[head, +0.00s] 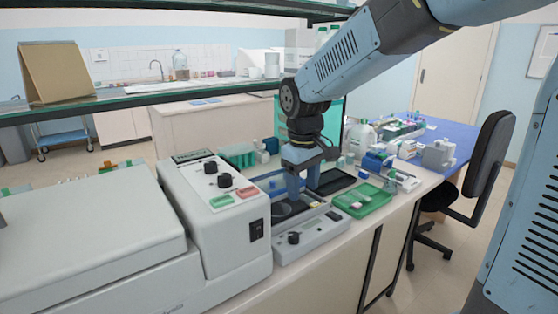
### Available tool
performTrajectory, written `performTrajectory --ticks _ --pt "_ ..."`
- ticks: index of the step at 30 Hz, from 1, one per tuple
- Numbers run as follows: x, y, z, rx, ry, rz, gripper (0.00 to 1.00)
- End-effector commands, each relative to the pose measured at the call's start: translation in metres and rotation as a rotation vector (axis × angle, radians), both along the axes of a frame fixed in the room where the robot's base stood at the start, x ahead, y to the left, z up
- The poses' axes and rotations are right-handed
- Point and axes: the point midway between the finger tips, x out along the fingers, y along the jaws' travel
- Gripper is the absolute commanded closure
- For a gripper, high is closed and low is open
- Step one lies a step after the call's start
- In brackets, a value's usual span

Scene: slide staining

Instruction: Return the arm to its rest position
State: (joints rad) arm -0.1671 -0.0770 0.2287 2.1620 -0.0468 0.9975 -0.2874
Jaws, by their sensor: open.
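My gripper (301,196) hangs at the end of my blue arm, pointing down over the bench near the middle of the head view. Its two blue fingers are apart and I see nothing held between them. The fingers are above or just behind a grey device with a black knob (312,238). I cannot tell how high the fingertips are above the surface. My arm reaches in from the upper right.
A large white machine with knobs (215,215) stands left of my gripper. A green tray (364,200) lies to its right. A glass shelf (150,96) crosses above the bench at left. A black chair (485,165) stands right, before a blue-topped table (445,134).

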Motion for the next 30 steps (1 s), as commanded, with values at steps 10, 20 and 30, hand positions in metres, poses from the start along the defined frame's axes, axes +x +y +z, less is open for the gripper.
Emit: performTrajectory --ticks 10,20,30 --pt "-0.054 -0.072 0.043 0.054 -0.163 -0.262 0.42" --pt "-0.115 -0.127 0.062 0.141 -0.308 -0.505 0.42" --pt "-0.158 -0.155 0.063 0.220 -0.403 -0.664 0.42"
